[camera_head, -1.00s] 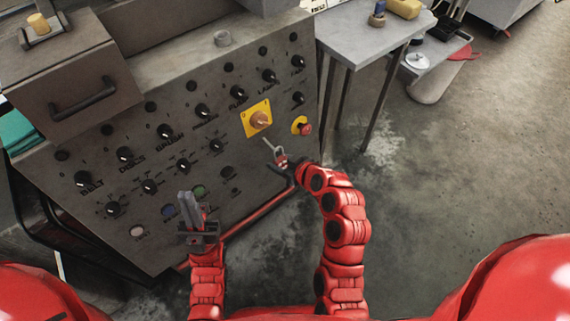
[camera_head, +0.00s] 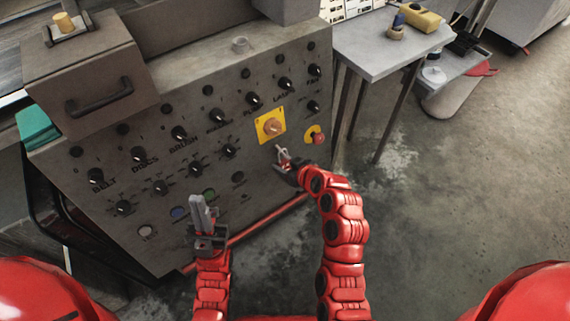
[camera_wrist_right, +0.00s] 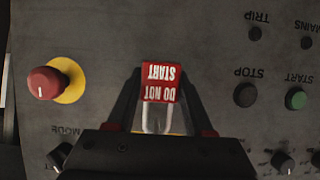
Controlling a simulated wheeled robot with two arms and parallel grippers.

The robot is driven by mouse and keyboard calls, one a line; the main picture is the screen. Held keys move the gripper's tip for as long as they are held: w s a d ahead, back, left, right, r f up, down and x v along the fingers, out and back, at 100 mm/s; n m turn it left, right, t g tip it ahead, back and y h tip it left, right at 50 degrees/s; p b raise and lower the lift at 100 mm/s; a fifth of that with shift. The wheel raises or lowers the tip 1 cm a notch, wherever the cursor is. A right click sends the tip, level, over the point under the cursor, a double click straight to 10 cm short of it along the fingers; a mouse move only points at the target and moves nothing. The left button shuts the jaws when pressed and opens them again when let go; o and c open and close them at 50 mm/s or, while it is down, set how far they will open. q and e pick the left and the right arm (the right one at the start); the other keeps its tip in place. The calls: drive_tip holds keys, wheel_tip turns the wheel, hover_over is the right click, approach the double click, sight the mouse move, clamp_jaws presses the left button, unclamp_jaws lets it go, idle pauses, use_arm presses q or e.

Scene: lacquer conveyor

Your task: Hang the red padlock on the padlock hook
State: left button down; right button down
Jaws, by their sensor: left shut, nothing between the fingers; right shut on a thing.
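The red padlock (camera_wrist_right: 161,82) shows in the right wrist view with a "DO NOT START" label upside down and its pale shackle pointing down in the picture. My right gripper (camera_wrist_right: 160,105) is shut on it. In the head view my right gripper (camera_head: 287,168) holds the small padlock (camera_head: 283,159) in front of the panel, below the yellow plate (camera_head: 263,137) with an orange knob. The shackle points up and left there. My left gripper (camera_head: 201,205) is shut and empty, pointing up before the panel's lower part. I cannot make out the padlock hook for certain.
The grey control panel (camera_head: 105,205) carries several black knobs and coloured buttons. A grey table (camera_head: 375,52) stands to the right. Concrete floor (camera_head: 460,190) is open at right.

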idle(0.3)
drive_tip(key=shift+c, duration=1)
unclamp_jaws()
drive_tip(key=p+v, duration=0.7)
drive_tip(key=v, duration=1)
drive_tip(key=shift+s+r+p, duration=0.15)
drive_tip(key=shift+s+p, duration=0.05)
drive_tip(key=shift+p, duration=0.2)
drive_tip(key=shift+w+d, duration=0.1)
drive_tip(key=shift+d, duration=0.05)
